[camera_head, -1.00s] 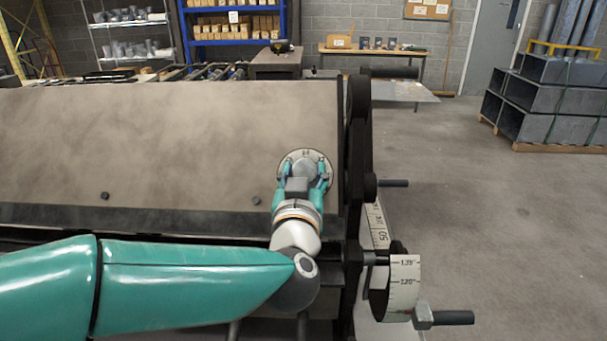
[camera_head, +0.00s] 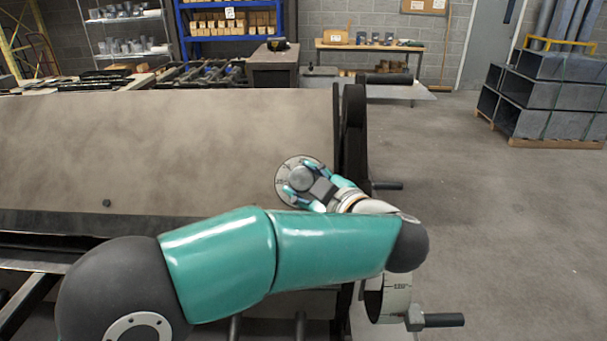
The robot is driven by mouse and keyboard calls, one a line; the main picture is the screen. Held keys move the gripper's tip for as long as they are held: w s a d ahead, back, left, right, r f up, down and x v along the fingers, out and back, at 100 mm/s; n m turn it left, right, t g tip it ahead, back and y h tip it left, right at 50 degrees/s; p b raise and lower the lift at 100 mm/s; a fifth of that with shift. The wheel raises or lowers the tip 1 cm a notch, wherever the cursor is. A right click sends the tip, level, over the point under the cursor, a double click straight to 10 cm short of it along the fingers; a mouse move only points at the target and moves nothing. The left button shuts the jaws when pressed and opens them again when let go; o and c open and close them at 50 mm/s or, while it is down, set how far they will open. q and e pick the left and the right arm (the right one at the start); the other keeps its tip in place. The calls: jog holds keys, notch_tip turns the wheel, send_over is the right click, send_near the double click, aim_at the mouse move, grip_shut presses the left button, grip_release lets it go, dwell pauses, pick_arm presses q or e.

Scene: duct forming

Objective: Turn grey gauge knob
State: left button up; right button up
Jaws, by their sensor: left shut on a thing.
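The grey gauge knob (camera_head: 301,178) sits at the centre of a round pale dial (camera_head: 292,163) on the sloping front panel of the machine, near its right end. My left gripper (camera_head: 299,184) is shut on the knob, with its teal fingers on either side of it. The gripper reaches in from the lower right, and its wrist is tilted. The fingers and palm hide the lower right part of the dial. My right gripper is out of view.
The brown machine panel (camera_head: 160,145) fills the left and middle. A black end frame (camera_head: 353,140) stands just right of the dial. A handwheel drum with a scale (camera_head: 396,300) and a crank handle (camera_head: 444,320) stick out at the lower right. Open floor lies to the right.

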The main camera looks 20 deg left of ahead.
pick_arm(q)
jog(key=n+g+p, duration=0.1)
jog(key=n, duration=0.1)
jog(key=n+g+p, duration=0.1)
jog(key=n+g, duration=0.1)
jog(key=shift+w+r+p, duration=0.1)
jog(key=shift+r+p, duration=0.1)
jog(key=shift+p, duration=0.15)
jog(key=shift+f+n+g+p, duration=0.15)
jog(key=shift+n+g+p, duration=0.75)
jog(key=shift+n, duration=0.2)
jog(key=o, duration=1.2)
jog(key=shift+c, duration=0.2)
jog(key=shift+d, duration=0.15)
jog(key=v, duration=0.7)
